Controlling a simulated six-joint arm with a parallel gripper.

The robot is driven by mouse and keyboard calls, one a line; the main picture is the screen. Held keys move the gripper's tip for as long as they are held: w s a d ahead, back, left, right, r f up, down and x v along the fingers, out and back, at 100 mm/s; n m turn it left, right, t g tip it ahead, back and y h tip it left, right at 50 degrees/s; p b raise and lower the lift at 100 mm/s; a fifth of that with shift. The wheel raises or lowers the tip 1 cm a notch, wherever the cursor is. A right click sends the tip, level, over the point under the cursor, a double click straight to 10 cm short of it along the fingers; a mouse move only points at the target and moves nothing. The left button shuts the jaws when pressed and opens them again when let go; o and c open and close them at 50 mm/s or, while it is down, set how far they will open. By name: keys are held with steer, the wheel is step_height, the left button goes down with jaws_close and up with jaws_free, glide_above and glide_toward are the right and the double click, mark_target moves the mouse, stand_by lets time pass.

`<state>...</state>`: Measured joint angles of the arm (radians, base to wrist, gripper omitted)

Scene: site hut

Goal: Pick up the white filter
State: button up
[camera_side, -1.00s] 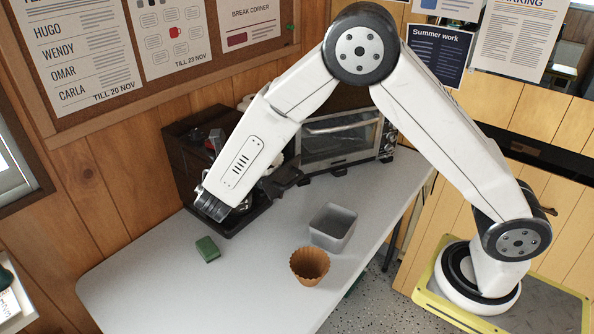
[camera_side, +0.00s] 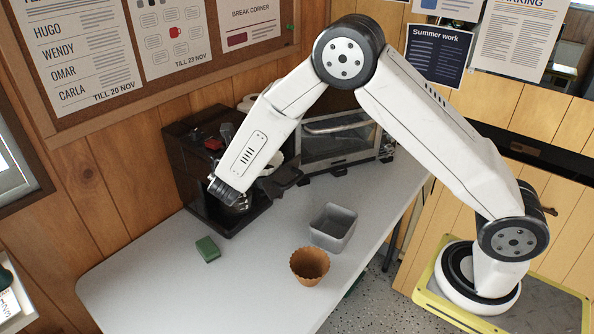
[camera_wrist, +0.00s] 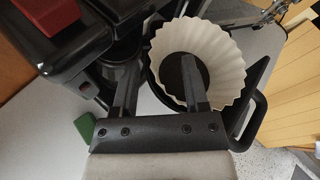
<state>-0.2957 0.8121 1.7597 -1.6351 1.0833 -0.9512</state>
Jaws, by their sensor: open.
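The white filter (camera_wrist: 226,57) is a fluted paper cup, open at the top, seen in the wrist view. It sits in a black round holder (camera_wrist: 160,90) with a handle at its right. My gripper (camera_wrist: 158,68) is open over the holder. Its right finger reaches over the filter's opening, and its left finger is outside the filter's left wall. I cannot tell whether either finger touches the paper. In the side view my arm's end is at the dark coffee machine (camera_side: 188,165), and my arm covers most of the filter.
A green sponge-like block (camera_side: 207,249) lies on the pale table (camera_side: 150,285). A grey square tub (camera_side: 333,228) and a brown fluted cup (camera_side: 310,266) stand to the right. A toaster oven (camera_side: 335,140) stands behind. The front left of the table is clear.

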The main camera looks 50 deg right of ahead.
steer(key=shift+w+d+f, duration=0.2)
steer(key=shift+w+d, duration=0.1)
steer(key=shift+d, duration=0.15)
steer(key=shift+c, duration=0.2)
